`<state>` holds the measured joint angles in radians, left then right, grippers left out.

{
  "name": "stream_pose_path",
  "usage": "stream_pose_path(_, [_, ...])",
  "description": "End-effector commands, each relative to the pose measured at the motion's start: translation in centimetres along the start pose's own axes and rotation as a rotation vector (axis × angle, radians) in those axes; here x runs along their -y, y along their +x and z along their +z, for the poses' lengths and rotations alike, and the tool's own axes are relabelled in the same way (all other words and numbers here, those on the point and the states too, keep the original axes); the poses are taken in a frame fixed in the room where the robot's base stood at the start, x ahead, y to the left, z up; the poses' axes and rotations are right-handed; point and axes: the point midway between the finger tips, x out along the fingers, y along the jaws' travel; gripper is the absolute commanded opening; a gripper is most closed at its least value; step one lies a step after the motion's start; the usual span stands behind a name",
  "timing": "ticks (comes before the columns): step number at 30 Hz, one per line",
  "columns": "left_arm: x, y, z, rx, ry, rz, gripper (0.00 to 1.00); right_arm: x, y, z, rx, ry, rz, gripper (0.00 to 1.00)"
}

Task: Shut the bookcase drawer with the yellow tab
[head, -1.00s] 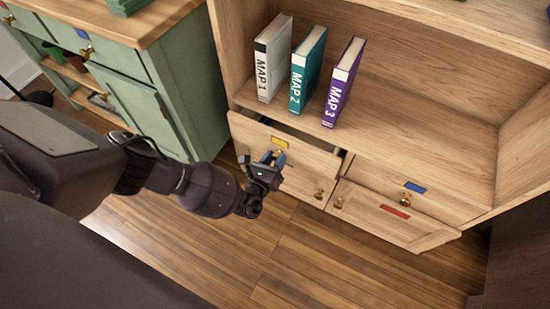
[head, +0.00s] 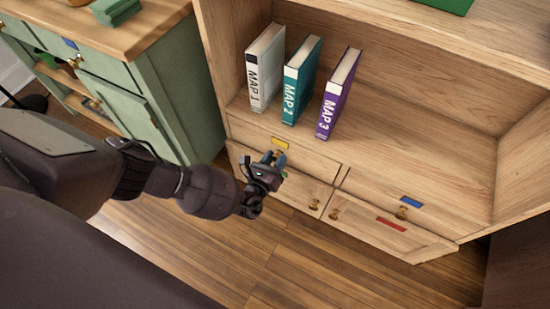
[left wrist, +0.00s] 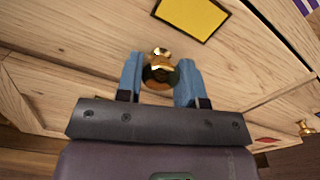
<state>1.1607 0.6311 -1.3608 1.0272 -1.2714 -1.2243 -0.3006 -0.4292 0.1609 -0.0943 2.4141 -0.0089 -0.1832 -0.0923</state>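The bookcase drawer with the yellow tab (head: 312,160) sits at the upper left of the drawer section. Its front looks flush with the bookcase, with no open gap showing above it. The yellow tab (head: 280,143) is above its brass knob, and it shows large in the left wrist view (left wrist: 193,14). My left gripper (head: 274,158) is at the drawer front. In the left wrist view its two blue fingers stand on either side of the brass knob (left wrist: 160,70), close against it. My right gripper is not in view.
Beside it is a drawer with a blue tab (head: 411,202); below that, a front with a red tab (head: 391,224). Three map books (head: 299,82) stand on the shelf above. A green cabinet (head: 165,80) is at left. The wooden floor (head: 300,265) in front is clear.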

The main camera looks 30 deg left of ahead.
Motion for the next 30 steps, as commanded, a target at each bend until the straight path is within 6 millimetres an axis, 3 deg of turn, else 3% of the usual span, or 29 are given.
stream_pose_path(1, [-0.1, 0.5, 0.3, 0.006, 0.002, 0.002, 0.42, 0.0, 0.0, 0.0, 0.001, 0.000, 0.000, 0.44])
stream_pose_path(5, [-0.1, 0.4, 0.3, 0.005, 0.001, 0.001, 0.60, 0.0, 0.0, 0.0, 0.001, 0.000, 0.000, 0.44])
stream_pose_path(17, [0.0, -0.6, 0.3, 0.004, 0.001, 0.000, 0.60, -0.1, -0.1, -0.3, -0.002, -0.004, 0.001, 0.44])
stream_pose_path(30, [0.1, -7.8, 0.5, 0.008, 0.001, 0.000, 0.60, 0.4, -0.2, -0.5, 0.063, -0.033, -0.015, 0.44])
